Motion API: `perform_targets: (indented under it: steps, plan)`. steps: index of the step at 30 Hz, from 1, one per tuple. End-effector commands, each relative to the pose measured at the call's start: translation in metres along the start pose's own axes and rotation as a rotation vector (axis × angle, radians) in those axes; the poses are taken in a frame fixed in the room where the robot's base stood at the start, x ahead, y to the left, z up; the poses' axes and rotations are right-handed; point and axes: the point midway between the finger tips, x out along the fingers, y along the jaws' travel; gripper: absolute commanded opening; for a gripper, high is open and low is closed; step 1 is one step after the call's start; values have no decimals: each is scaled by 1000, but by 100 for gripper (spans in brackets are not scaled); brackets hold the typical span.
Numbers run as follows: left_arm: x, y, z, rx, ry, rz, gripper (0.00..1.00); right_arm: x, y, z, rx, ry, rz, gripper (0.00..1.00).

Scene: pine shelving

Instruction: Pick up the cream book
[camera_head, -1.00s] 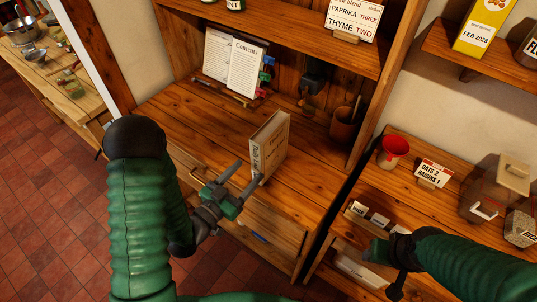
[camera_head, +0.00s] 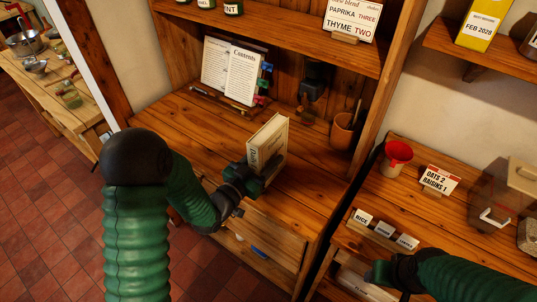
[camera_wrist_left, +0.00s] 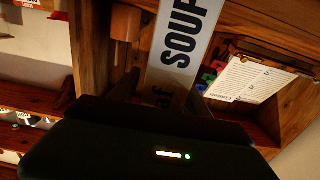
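The cream book (camera_head: 268,140) stands upright on the wooden desk of the shelving, its spine facing my left arm. My left gripper (camera_head: 262,172) is at the lower part of the spine. In the left wrist view the book's spine (camera_wrist_left: 180,45), lettered "SOUP", rises between the two spread fingers (camera_wrist_left: 160,90). They straddle it, with a gap visible on the left side; contact is not clear. My right gripper (camera_head: 374,276) is low at the right, beside the right-hand shelf unit, and its fingers are too dark to judge.
An open recipe book (camera_head: 230,70) on a stand is behind to the left. A brown cup (camera_head: 343,132) stands at the back right. A drawer (camera_head: 265,240) is below the desk edge.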

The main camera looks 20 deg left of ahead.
Motion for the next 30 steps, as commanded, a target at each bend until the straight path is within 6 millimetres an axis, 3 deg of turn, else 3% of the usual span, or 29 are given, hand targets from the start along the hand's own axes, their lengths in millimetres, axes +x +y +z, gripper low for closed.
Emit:
perform_targets:
  steps: [2,12,30]
  plan:
    - [0,-1,0,0,0,-1,43,0,0,0,0,0,0,53]
    - [-1,-1,1,0,-1,-2,0,0,0,0,0,0,0,53]
    - [0,-2,-5,2,3,-2,0,0,0,0,0,0,0,53]
